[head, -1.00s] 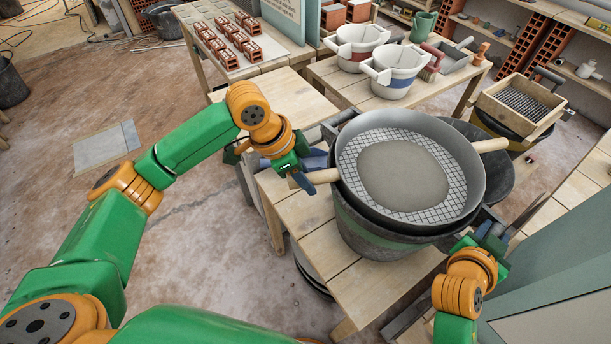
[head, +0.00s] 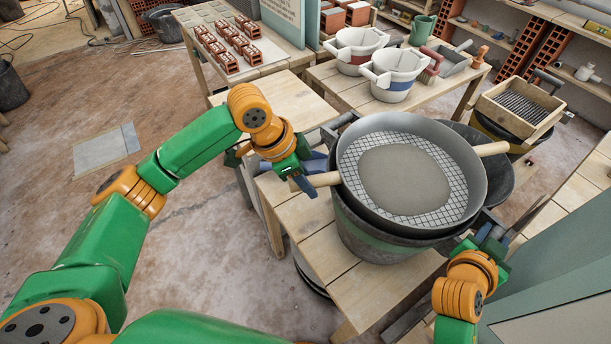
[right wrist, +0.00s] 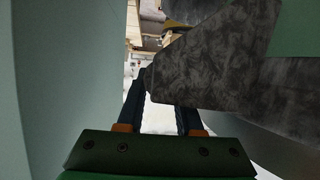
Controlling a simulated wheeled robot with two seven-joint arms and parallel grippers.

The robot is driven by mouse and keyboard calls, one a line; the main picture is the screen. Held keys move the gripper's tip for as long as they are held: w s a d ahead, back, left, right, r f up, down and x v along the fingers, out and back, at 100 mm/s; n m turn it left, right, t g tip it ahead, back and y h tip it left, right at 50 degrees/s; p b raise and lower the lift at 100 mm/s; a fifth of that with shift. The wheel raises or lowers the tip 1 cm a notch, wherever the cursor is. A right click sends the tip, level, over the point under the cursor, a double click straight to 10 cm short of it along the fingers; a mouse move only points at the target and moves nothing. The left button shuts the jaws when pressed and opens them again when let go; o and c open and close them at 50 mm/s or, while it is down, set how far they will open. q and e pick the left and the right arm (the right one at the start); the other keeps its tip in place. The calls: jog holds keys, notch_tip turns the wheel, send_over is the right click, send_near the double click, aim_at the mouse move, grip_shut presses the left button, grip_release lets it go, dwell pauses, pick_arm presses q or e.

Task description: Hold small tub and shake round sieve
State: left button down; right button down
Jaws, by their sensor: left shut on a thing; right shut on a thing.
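The round sieve (head: 471,172) is a grey metal ring with a wire mesh and two wooden handles. It sits on top of the small tub (head: 362,236), a dark bucket with a green band on the wooden table. A grey-brown patch of fine material (head: 405,180) lies on the mesh. My left gripper (head: 302,183) is shut on the sieve's left wooden handle. My right gripper (head: 486,236) is shut on the tub at its near right side, by the rim lug. The tub's inside is hidden.
Another dark bucket (head: 507,165) stands close behind the tub. Two white buckets (head: 392,75) and tools stand on the table behind. A wooden box sieve (head: 520,103) is at the right. A pale green panel (head: 555,265) is close beside my right arm.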

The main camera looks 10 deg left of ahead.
jog(key=shift+a, duration=0.15)
pick_arm(q)
jog(key=shift+s+d+n, duration=0.3)
jog(key=shift+s+d, duration=0.15)
jog(key=shift+d, duration=0.1)
jog(key=shift+s+d, duration=0.2)
jog(key=shift+s, duration=0.05)
dwell(1.8)
dwell(0.3)
